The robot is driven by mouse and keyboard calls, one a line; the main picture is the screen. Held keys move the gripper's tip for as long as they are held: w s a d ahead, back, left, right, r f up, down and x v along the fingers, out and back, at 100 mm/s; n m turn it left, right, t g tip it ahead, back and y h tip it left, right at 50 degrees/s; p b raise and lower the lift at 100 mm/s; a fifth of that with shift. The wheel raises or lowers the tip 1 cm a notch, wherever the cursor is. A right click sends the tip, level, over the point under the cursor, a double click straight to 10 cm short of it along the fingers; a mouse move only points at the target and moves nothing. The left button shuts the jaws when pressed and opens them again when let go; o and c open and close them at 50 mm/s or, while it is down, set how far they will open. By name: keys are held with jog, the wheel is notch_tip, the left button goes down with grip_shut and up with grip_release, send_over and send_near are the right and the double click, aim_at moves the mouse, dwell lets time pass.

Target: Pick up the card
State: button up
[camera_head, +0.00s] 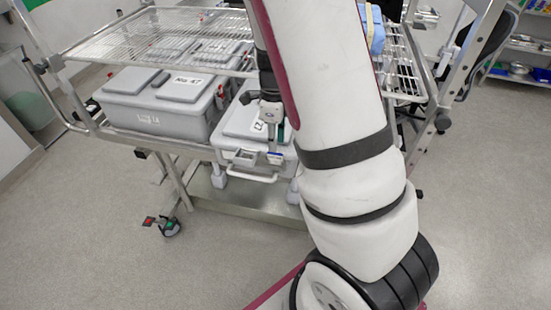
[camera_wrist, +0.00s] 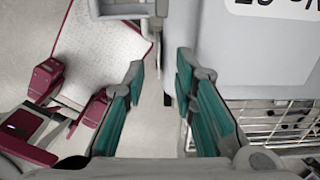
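My gripper (camera_head: 274,140) points down at the front of a light grey lidded box (camera_head: 240,122) in the head view. In the wrist view my gripper (camera_wrist: 160,78) has its two teal-lined fingers apart, with nothing visible between them. The grey box (camera_wrist: 255,60) lies to the right, and its edge is near the right finger. A white label with dark print (camera_wrist: 275,8) is on its lid. A small white and blue piece (camera_head: 275,157) shows just below the fingers in the head view; I cannot tell whether it is the card or a latch.
The box stands on the lower level of a metal cart, under a wire shelf (camera_head: 150,35). A larger grey box (camera_head: 165,105) stands to its left. Wire mesh (camera_wrist: 275,120) is at the right.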

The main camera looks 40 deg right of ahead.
aim_at(275, 159)
jog(key=shift+s+f, duration=0.2)
jog(key=shift+f, duration=1.7)
